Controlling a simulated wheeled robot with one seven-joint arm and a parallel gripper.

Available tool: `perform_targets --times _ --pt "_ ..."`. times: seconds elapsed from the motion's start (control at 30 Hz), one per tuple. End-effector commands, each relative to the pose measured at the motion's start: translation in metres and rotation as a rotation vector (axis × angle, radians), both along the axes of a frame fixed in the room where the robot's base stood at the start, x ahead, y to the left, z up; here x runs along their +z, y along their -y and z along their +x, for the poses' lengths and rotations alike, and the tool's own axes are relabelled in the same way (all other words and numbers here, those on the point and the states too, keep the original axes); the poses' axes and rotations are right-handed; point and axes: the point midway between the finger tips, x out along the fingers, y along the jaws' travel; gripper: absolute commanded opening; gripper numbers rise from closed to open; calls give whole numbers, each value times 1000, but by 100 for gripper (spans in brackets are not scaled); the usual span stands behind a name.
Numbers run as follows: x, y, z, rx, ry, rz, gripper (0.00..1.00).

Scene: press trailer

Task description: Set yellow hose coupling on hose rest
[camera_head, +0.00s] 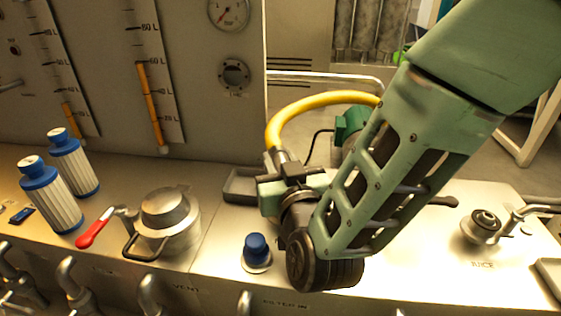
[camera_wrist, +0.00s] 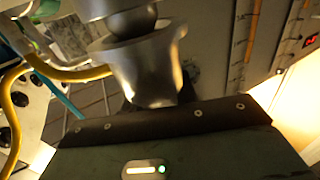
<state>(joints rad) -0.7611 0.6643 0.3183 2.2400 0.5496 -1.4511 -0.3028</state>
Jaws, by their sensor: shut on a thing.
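The yellow hose (camera_head: 312,100) arches from the back right down to a metal coupling (camera_head: 281,157) at its end. My gripper (camera_head: 287,178) is shut on this coupling above the counter, with the hose rising from it. In the wrist view the silvery coupling (camera_wrist: 148,70) is large and close, beyond the dark edge of my gripper. The yellow hose (camera_wrist: 75,74) loops at the left there. A shallow grey tray (camera_head: 238,187) lies on the counter just left of and behind my gripper; I cannot tell if it is the hose rest. My arm hides part of the counter.
A blue knob (camera_head: 256,249) stands in front of my gripper. A lidded metal pot (camera_head: 166,220), a red-handled valve (camera_head: 93,229) and two blue-white filters (camera_head: 53,196) stand left. A metal fitting (camera_head: 484,227) is at the right. A green motor-like part (camera_head: 350,124) is behind my arm.

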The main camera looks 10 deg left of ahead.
Motion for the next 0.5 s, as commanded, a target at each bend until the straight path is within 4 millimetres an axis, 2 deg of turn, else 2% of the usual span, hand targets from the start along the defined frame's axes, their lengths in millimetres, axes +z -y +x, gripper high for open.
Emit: perform_targets --times 0.5 --pt "-9 0 0 0 2 2 0"
